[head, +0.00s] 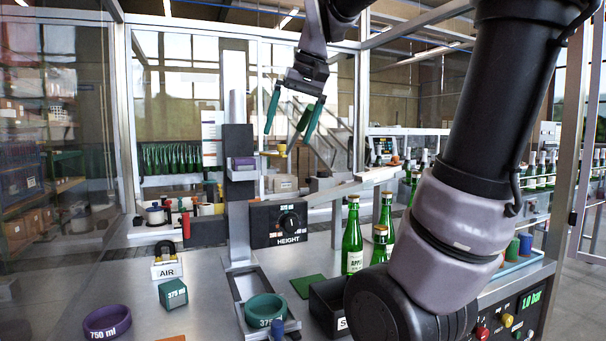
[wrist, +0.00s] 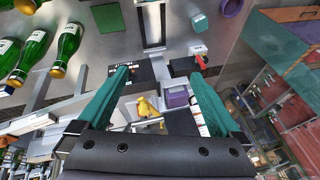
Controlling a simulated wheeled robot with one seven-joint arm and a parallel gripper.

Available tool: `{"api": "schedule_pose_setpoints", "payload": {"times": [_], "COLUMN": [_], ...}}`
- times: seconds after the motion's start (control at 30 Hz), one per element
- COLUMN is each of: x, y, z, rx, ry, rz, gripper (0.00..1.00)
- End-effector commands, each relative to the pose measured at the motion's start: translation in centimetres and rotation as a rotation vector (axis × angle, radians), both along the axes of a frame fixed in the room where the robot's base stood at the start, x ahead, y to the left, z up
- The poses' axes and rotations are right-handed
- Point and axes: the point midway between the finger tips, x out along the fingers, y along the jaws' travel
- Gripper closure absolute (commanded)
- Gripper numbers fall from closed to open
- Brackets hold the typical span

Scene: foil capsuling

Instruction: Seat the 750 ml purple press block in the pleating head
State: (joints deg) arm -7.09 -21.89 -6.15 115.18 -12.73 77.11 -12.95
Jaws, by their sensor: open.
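A small purple block (head: 242,164) sits at the dark head on the upright column, above the HEIGHT dial; it also shows in the wrist view (wrist: 177,97). I cannot tell whether it is fully seated. My gripper (head: 288,136) has green fingers, spread apart and empty, above and to the right of the purple block. In the wrist view the fingers (wrist: 158,76) are open with nothing between them. A green 375 ml block (head: 173,293) stands on the bench. A purple 750 ml ring (head: 107,322) lies at the front left.
A green ring (head: 265,310) sits at the column's base. Green bottles (head: 353,240) stand to the right, beside a black bin (head: 328,304). The HEIGHT dial box (head: 288,222) juts out from the column. An AIR fitting (head: 165,268) is at left.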

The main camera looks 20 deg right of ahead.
Motion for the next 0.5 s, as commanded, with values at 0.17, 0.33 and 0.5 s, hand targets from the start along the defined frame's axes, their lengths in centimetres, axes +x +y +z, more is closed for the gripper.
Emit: {"api": "schedule_pose_setpoints", "payload": {"times": [0.17, 0.33, 0.5], "x": [-6.3, -9.0, -9.6], "y": [0.4, 0.6, 0.6], "z": [-5.0, -8.4, -9.4], "rx": [0.050, 0.072, 0.078], "ry": [-0.124, -0.192, -0.210], "rz": [-0.101, -0.168, -0.188], "gripper": [0.00, 0.00, 0.00]}}
